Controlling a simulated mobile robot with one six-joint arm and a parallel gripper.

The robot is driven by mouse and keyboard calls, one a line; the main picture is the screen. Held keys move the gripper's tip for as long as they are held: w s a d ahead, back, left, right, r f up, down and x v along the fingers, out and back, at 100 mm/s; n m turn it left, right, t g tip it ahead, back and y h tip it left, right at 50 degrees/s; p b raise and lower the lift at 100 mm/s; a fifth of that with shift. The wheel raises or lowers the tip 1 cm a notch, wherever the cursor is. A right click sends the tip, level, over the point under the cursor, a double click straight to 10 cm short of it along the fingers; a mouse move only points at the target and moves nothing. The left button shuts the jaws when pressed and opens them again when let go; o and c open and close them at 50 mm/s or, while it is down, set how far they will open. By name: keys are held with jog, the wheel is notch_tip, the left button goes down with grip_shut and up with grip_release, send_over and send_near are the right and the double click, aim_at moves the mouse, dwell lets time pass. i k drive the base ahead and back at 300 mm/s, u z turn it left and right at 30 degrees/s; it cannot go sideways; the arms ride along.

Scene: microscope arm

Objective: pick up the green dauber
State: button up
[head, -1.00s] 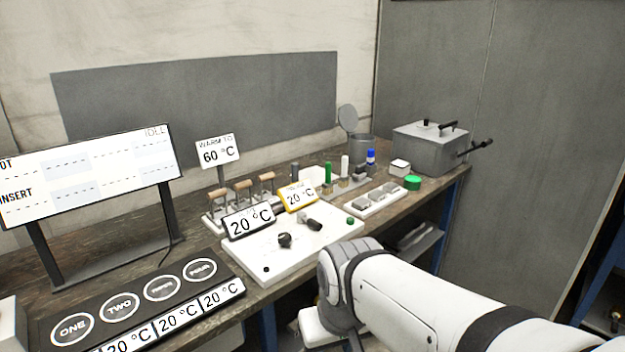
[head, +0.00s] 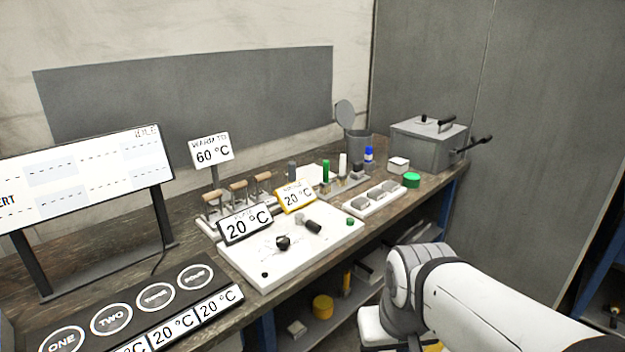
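The green dauber (head: 326,170) is a slim green upright cylinder with a brassy lower part. It stands in a row at the back of the bench, between a dark grey one (head: 292,170) and a white one (head: 343,163). A blue one (head: 368,154) stands further right. My arm shows at the lower right, in front of the bench and well apart from the dauber. My gripper's fingers do not show, so whether they are open or shut is hidden.
A white board (head: 262,268) with small black parts and a 20 °C sign lies in front of the row. Wooden-handled tools (head: 238,186) stand to its left. A tray of grey blocks (head: 355,207), a green round tin (head: 411,180) and a grey lidded box (head: 418,147) are to the right.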

aim_at(326, 182)
jog(key=z, duration=0.3)
jog(key=k, duration=0.3)
jog(key=z, duration=0.75)
jog(key=k, duration=1)
jog(key=z, duration=0.65)
jog(key=i, duration=2.15)
jog(key=u, duration=0.7)
jog(key=i, duration=1.5)
jog(key=u, duration=1.55)
jog(key=i, duration=1.1)
jog(key=u, duration=0.75)
